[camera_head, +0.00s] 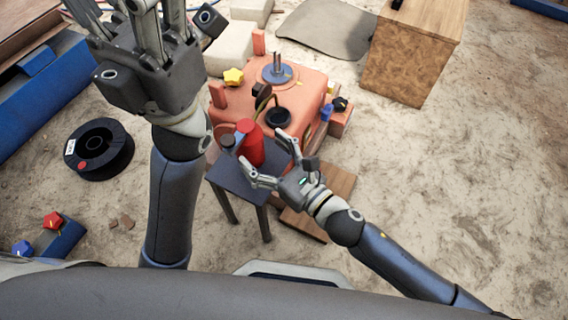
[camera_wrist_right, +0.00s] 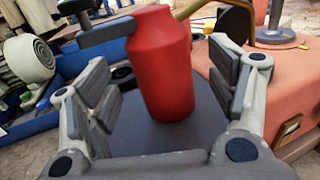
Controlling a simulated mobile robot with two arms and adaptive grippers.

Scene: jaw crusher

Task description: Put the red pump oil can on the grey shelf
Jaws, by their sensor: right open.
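The red pump oil can (camera_head: 250,143) stands upright on a small dark grey table (camera_head: 232,176). In the right wrist view the can (camera_wrist_right: 160,65) is between the fingers, with a dark lever at its top left and a brass spout at its top right. My right gripper (camera_head: 263,150) is open, its fingers spread on either side of the can, with gaps visible. My left gripper (camera_head: 128,18) is raised at the upper left, away from the can; its fingertips are partly cut off. I cannot tell whether the dark grey table is the grey shelf; no other shelf is clear.
An orange machine (camera_head: 300,95) stands just behind the can. A wooden box (camera_head: 410,60) is at the upper right, a black reel (camera_head: 98,148) at the left, and a blue bin (camera_head: 40,90) at the far left. The sandy floor at the right is clear.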

